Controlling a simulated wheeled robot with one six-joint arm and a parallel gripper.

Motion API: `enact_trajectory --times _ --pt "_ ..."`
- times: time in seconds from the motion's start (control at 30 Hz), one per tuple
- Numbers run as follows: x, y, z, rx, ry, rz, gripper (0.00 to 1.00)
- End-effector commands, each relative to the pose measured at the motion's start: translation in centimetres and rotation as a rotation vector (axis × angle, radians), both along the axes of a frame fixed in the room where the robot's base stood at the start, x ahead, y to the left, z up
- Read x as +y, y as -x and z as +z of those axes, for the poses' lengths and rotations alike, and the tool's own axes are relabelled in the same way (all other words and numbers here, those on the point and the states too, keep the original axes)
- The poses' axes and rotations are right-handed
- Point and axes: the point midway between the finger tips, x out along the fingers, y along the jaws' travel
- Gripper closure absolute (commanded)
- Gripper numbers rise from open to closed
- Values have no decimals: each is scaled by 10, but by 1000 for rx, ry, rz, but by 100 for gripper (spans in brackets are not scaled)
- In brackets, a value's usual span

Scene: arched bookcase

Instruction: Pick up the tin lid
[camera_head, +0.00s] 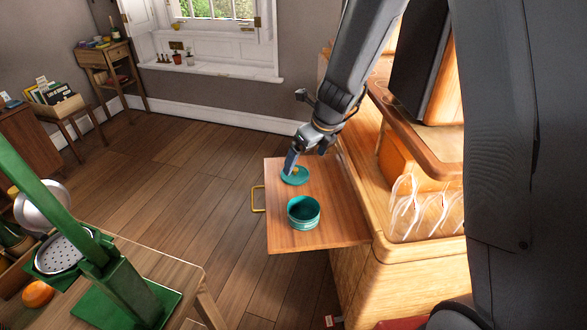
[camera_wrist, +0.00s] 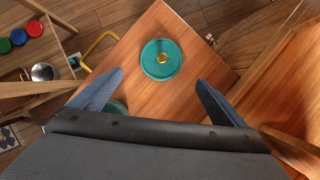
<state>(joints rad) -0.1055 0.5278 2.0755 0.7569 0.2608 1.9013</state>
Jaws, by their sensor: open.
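The tin lid (camera_head: 297,178) is a teal disc with a small gold knob, lying flat on a wooden pull-out board. In the wrist view the lid (camera_wrist: 151,68) lies whole and uncovered, a little beyond the fingers. The open teal tin (camera_head: 303,212) stands upright on the same board, nearer to me; in the wrist view only a bit of it (camera_wrist: 117,106) shows by the left finger. My gripper (camera_head: 291,163) is above the lid; in the wrist view its two blue-grey fingers (camera_wrist: 159,92) are spread wide with nothing between them. The head view partly hides the lid behind a finger.
The board (camera_head: 335,228) has a gold handle (camera_head: 257,199) and sticks out from a wooden cabinet (camera_head: 405,268) on the right. A green press (camera_head: 100,262) and an orange (camera_head: 38,294) are at lower left. Open floor lies left of the board.

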Motion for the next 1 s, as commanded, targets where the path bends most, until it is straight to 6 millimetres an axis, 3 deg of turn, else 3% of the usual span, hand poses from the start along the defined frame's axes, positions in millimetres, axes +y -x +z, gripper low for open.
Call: enact_trajectory --times 0.7,1.0 --pt "23 -29 -72 7 -17 -41 4" --pt "23 -31 -74 5 -17 -42 4"
